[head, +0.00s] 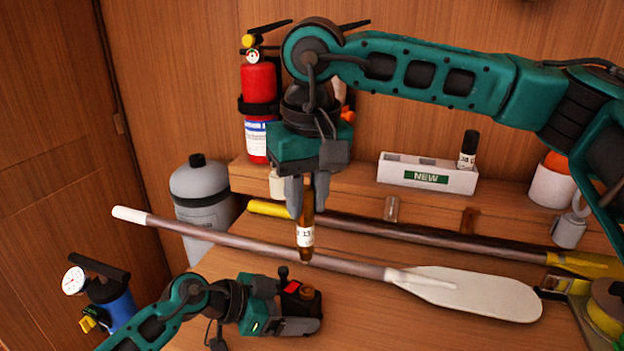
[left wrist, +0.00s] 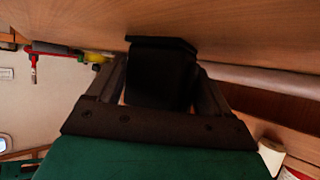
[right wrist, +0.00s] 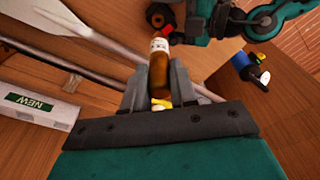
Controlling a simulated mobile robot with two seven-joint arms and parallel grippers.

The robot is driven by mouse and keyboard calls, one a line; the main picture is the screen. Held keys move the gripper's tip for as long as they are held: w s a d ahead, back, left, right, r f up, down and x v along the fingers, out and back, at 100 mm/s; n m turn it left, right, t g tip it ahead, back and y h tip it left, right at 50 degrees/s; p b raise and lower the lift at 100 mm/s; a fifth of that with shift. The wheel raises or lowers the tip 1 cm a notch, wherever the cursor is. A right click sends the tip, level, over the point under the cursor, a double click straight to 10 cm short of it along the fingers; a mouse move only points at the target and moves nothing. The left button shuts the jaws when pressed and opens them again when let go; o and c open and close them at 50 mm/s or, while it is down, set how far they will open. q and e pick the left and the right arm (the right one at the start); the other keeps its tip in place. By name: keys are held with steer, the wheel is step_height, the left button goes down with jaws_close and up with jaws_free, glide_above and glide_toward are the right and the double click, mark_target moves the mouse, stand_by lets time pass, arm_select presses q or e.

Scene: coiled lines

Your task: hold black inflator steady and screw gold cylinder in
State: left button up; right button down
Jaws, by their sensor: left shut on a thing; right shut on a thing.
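The black inflator (head: 300,298) sits low over the table in the head view, with a red patch and a brownish round port on top. My left gripper (head: 290,322) is shut on it; in the left wrist view the dark inflator body (left wrist: 160,75) fills the space between the fingers. My right gripper (head: 307,195) is shut on the gold cylinder (head: 306,215), which hangs upright with a white label near its lower end. The cylinder is above the inflator and apart from it. It also shows between the fingers in the right wrist view (right wrist: 159,70).
A white paddle (head: 465,292) and a dark pole (head: 400,232) lie across the table behind the inflator. A white "NEW" rack (head: 428,178) on the shelf holds a dark-capped cylinder (head: 468,150). A red extinguisher (head: 259,85), grey tank (head: 203,190) and blue pump (head: 112,305) stand left.

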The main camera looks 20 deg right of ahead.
mark_target(307, 250)
steer(key=shift+f, duration=2.6)
steer(key=shift+f, duration=0.1)
